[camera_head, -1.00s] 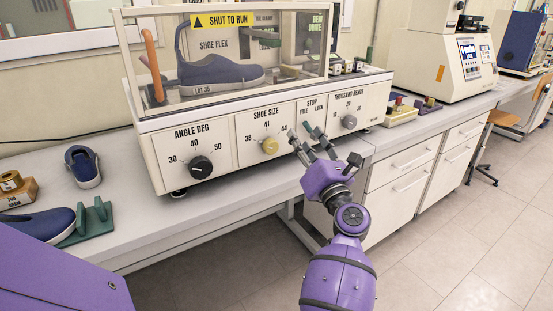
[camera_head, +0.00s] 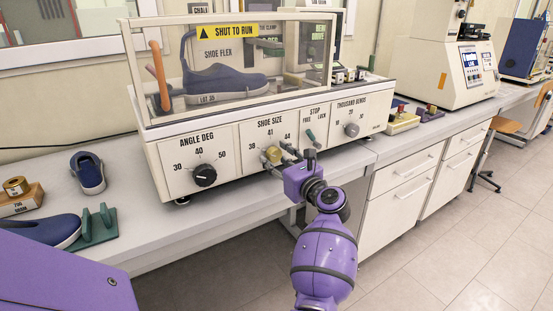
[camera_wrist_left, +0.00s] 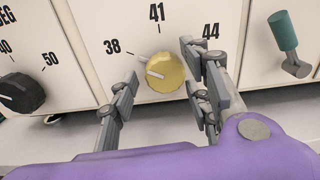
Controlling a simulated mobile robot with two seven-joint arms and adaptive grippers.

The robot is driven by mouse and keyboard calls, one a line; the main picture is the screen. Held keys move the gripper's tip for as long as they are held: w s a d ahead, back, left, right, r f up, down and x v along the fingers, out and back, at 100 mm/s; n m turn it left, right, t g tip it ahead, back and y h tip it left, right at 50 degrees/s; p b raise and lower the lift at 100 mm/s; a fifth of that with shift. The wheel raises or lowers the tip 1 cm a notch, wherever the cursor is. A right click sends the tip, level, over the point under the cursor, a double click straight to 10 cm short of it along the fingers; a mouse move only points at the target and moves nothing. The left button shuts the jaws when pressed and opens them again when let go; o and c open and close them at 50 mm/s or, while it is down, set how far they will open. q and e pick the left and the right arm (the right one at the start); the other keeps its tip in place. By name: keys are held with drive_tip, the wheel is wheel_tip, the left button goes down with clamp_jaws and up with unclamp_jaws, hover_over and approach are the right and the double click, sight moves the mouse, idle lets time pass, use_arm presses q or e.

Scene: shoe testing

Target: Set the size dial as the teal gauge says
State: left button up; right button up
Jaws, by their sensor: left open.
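The size dial is a round yellow knob (camera_head: 272,155) under SHOE SIZE on the cream machine's front; it also shows in the left wrist view (camera_wrist_left: 168,72). Its scale reads 38, 41, 44; its pale mark points up-left, near 38. My left gripper (camera_head: 283,158) is at the dial. In the left wrist view its open fingers (camera_wrist_left: 160,95) stand either side of the knob; I cannot tell whether they touch it. A teal stand with upright posts (camera_head: 100,225) lies on the bench beside a blue shoe (camera_head: 45,230); I read no size on it. My right gripper is not in view.
The black ANGLE DEG knob (camera_head: 204,174) is left of the dial. The teal STOP lever (camera_head: 310,136) and grey THOUSAND BENDS knob (camera_head: 351,129) are right. A clear cover (camera_head: 300,60) encloses a blue shoe. Another shoe (camera_head: 88,172) stands on the bench.

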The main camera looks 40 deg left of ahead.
use_arm(q)
drive_tip(key=c, duration=0.8)
drive_tip(key=shift+c, duration=1.2)
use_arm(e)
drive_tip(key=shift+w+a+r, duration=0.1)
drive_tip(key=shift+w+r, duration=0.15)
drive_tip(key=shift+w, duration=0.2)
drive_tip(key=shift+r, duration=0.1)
